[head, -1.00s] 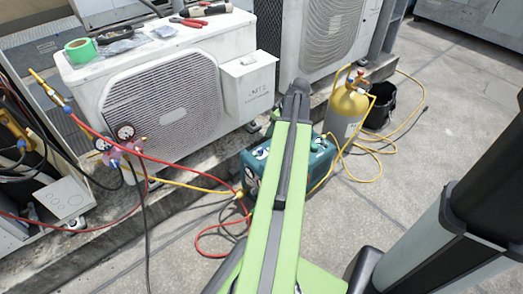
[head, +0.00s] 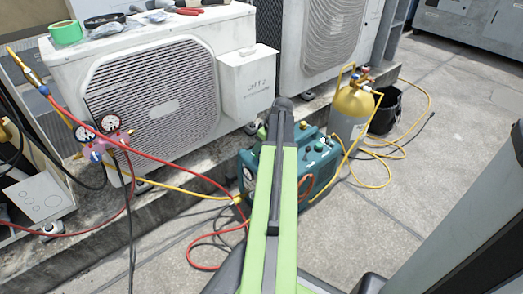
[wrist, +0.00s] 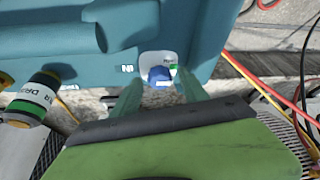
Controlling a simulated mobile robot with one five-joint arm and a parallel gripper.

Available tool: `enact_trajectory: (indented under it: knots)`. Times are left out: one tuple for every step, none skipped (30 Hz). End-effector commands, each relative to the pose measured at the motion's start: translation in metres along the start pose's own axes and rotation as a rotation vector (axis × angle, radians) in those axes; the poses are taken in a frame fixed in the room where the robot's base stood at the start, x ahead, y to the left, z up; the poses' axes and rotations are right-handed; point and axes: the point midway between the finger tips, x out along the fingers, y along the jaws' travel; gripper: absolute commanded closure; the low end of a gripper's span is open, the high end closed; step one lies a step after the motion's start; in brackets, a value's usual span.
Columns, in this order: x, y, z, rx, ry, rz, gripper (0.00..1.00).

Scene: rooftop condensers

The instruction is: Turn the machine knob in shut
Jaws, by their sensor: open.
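The teal machine (head: 322,168) stands on the ground in front of the white outdoor units, partly hidden behind my green arm in the head view. In the wrist view its teal casing (wrist: 200,22) fills the top. A blue knob (wrist: 159,75) sits there on a white plate, beside a label that reads IN upside down. My gripper (wrist: 158,82) is open, with one finger on each side of the blue knob in the picture. I cannot tell whether the fingers touch it. The head view hides the gripper behind the arm.
A yellow-topped cylinder (head: 351,110) and a black bucket (head: 385,110) stand right of the machine. A red hose (head: 190,172) and yellow hoses run around it. A gauge manifold (head: 103,138) hangs at left. Open paving lies at right.

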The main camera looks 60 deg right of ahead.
Motion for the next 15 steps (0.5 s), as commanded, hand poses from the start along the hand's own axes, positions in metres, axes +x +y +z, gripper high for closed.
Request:
enact_trajectory:
  knots:
    - [-0.0012,-0.0001,-0.0004,0.0,0.0,0.0,0.48]
    - [-0.0013,-0.0001,-0.0004,0.0,0.0,0.0,0.48]
    - [-0.0013,-0.0001,-0.0005,0.0,0.0,0.0,0.48]
    - [-0.0013,-0.0002,-0.0004,0.0,0.0,0.0,0.52]
    - [-0.0013,-0.0002,-0.0004,0.0,0.0,0.0,0.56]
    - [-0.0013,-0.0002,-0.0004,0.0,0.0,0.0,0.61]
    - [-0.0013,-0.0002,-0.0004,0.0,0.0,0.0,0.65]
    - [-0.0013,-0.0002,-0.0004,0.0,0.0,0.0,0.69]
    - [-0.0013,-0.0003,-0.0004,0.0,0.0,0.0,0.75]
    - [-0.0013,-0.0003,-0.0004,0.0,0.0,0.0,0.78]
    - [-0.0013,-0.0003,-0.0004,0.0,0.0,0.0,0.82]
    - [-0.0012,-0.0003,-0.0004,-0.001,0.0,0.0,0.88]
    - [-0.0012,-0.0003,-0.0004,-0.001,0.0,0.0,0.92]
    - [-0.0012,-0.0003,-0.0004,-0.001,0.0,0.0,0.95]
    - [-0.0012,-0.0003,-0.0004,-0.001,0.0,0.0,1.0]
